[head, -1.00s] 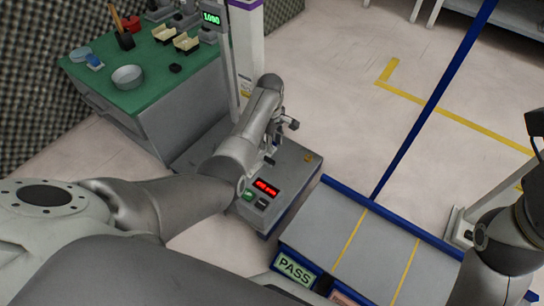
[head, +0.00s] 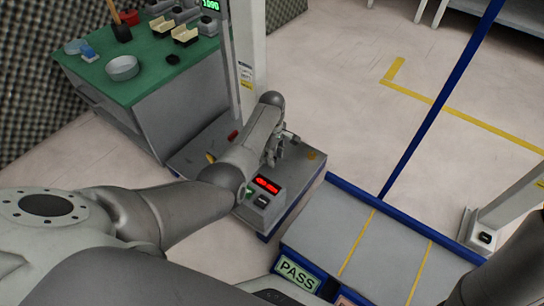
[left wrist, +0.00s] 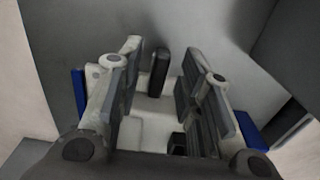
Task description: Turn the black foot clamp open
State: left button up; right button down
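In the left wrist view a dark upright bar (left wrist: 160,73) stands on a grey surface, framed between the fingers of my left gripper (left wrist: 165,95). It looks like the black foot clamp, but I cannot tell how far it is turned. The fingers are apart, with a clear gap on both sides of the bar. In the head view my left gripper (head: 277,152) is low over the grey base plate (head: 190,150) at the column's foot. The clamp cannot be made out there. My right gripper is out of view; only part of that arm shows at bottom right.
A box with a red display (head: 265,186) stands just in front of my left gripper. A white column (head: 246,60) rises behind. A green-topped bench (head: 150,85) is at left. A blue-edged sorting tray (head: 330,235) marked PASS lies at right. Open floor lies beyond.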

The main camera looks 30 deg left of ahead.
pick_arm(q)
grip_shut()
